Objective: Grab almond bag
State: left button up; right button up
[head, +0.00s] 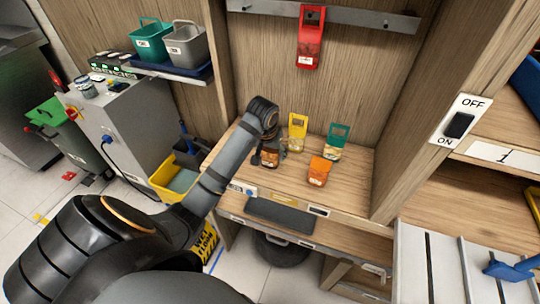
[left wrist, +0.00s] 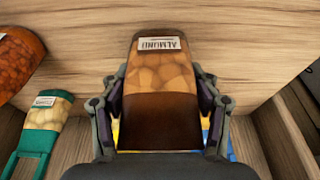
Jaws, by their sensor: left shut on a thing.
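The almond bag (left wrist: 160,75) is brown with a clear window and a white label reading ALMOND. In the left wrist view it fills the middle, between the two fingers of my left gripper (left wrist: 162,92), which is shut on it. In the head view the almond bag (head: 271,160) is partly hidden by my left gripper (head: 268,150) at the left side of the wooden shelf (head: 285,188). I cannot tell whether its base touches the shelf. My right gripper is not in view.
A yellow bag (head: 297,132), a green bag (head: 336,141) and an orange bag (head: 317,171) stand to the right of the almond bag. A red bag (head: 310,40) hangs on a rail above. A wooden side wall (head: 430,100) bounds the right. The shelf front has bare room.

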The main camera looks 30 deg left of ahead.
pick_arm(q)
jog(key=shift+r, duration=0.55)
jog(key=v, duration=0.2)
jog(key=p+v, duration=0.1)
jog(key=d+v, duration=0.1)
jog(key=v, duration=0.1)
jog(key=shift+s+r, duration=0.2)
jog(key=shift+r, duration=0.1)
jog(key=s+d+r+p, duration=0.2)
jog(key=s+p, duration=0.1)
jog(key=s+d+r+p, duration=0.2)
jog(key=s+p, duration=0.1)
jog(key=p, duration=0.1)
jog(key=s+d+r+p, duration=0.2)
jog(key=s+d+p, duration=0.1)
jog(key=p, duration=0.1)
jog(key=shift+s+r, duration=0.25)
jog(key=shift+s, duration=0.05)
